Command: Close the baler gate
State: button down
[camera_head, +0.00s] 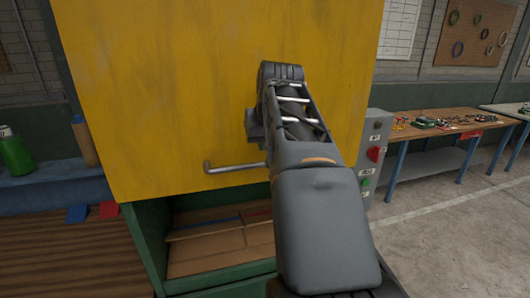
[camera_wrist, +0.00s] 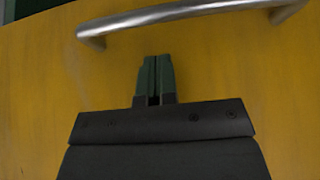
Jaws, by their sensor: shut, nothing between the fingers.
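The baler gate (camera_head: 160,95) is a large yellow panel that fills the upper middle of the head view. Below its lower edge the green baler frame (camera_head: 150,245) is open, and flattened cardboard (camera_head: 215,243) shows inside. A grey metal bar handle (camera_head: 235,167) sits low on the gate. It also crosses the top of the wrist view (camera_wrist: 190,13). My gripper (camera_wrist: 156,75) is shut and empty in front of the yellow panel. In the wrist view its fingertips are just below the handle, apart from it in the picture. In the head view my arm mostly hides the gripper.
A grey control box (camera_head: 375,150) with red and green buttons stands right of the baler. A wooden workbench (camera_head: 445,132) with small parts is farther right. A blue shelf (camera_head: 50,190) with a green bottle (camera_head: 14,153) is at left. Concrete floor (camera_head: 440,240) at right is clear.

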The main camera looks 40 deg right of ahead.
jog(key=shift+s+a+f, duration=0.1)
jog(key=shift+s+f, duration=0.1)
jog(key=shift+f, duration=0.5)
jog(key=shift+s+a+f, duration=0.1)
jog(key=shift+s+f, duration=0.05)
jog(key=shift+f, duration=0.5)
notch_tip(320, 180, down, 42)
jog(key=b, duration=3.4)
jog(key=shift+f, duration=0.15)
jog(key=shift+s+f, duration=0.1)
jog(key=s+a+r+p, duration=0.1)
jog(key=s+r+p, duration=0.1)
jog(key=r, duration=0.4)
jog(key=s+a+r+p, duration=0.1)
jog(key=s+r+p, duration=0.1)
jog(key=r, duration=0.5)
jog(key=shift+p, duration=0.6)
jog(key=shift+s+r, duration=0.1)
jog(key=shift+r, duration=0.1)
